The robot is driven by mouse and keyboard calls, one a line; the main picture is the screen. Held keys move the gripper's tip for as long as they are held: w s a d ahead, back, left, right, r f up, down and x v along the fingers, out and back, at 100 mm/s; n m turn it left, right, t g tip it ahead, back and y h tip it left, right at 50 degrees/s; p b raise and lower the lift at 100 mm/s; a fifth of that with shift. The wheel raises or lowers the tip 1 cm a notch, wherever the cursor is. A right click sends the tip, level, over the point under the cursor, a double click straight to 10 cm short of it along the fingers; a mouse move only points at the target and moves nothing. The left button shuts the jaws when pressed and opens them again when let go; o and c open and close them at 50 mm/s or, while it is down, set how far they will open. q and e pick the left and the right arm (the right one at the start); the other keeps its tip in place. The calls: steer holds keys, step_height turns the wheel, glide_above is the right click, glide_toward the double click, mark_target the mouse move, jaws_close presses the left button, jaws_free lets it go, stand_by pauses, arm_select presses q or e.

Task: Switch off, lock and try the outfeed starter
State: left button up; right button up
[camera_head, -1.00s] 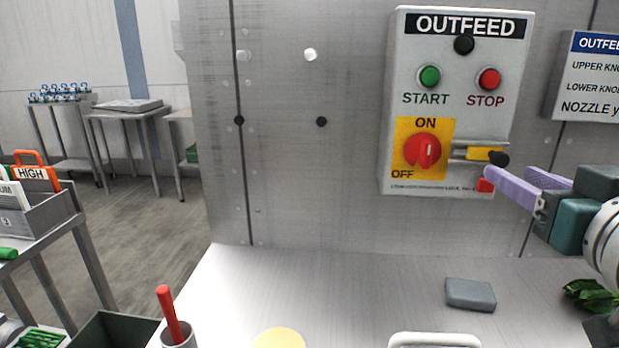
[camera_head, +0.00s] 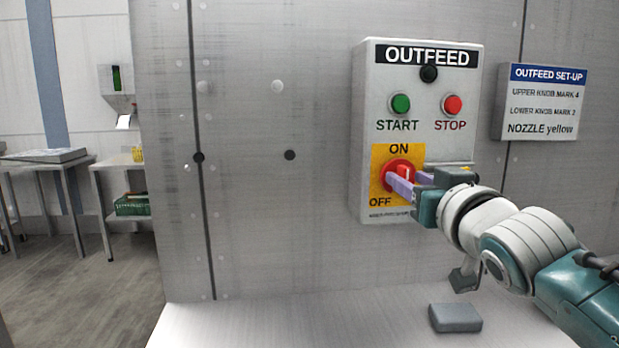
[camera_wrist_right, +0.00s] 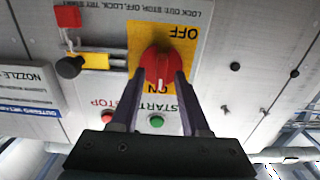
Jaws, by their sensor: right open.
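The OUTFEED starter box (camera_head: 367,100) is on the steel wall. It has a green START button (camera_head: 401,104), a red STOP button (camera_head: 452,105) and a red rotary switch (camera_head: 405,171) on a yellow ON/OFF plate (camera_head: 384,160). In the inverted right wrist view, the switch's (camera_wrist_right: 155,62) white mark points towards ON. My right gripper (camera_head: 398,180) is open, its purple fingers either side of the switch; contact is unclear. The wrist view also shows a yellow slide (camera_wrist_right: 93,61) with a black knob (camera_wrist_right: 69,67), and a small red block (camera_wrist_right: 67,17). My left gripper is out of view.
A set-up sign (camera_head: 541,103) hangs right of the box. A grey block (camera_head: 455,317) lies on the steel bench (camera_head: 300,325) below my right arm. The wall left of the box is mostly clear, with small dark and light studs.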

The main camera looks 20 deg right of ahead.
steer(key=shift+w, duration=0.35)
steer(key=shift+c, duration=0.3)
jaws_close()
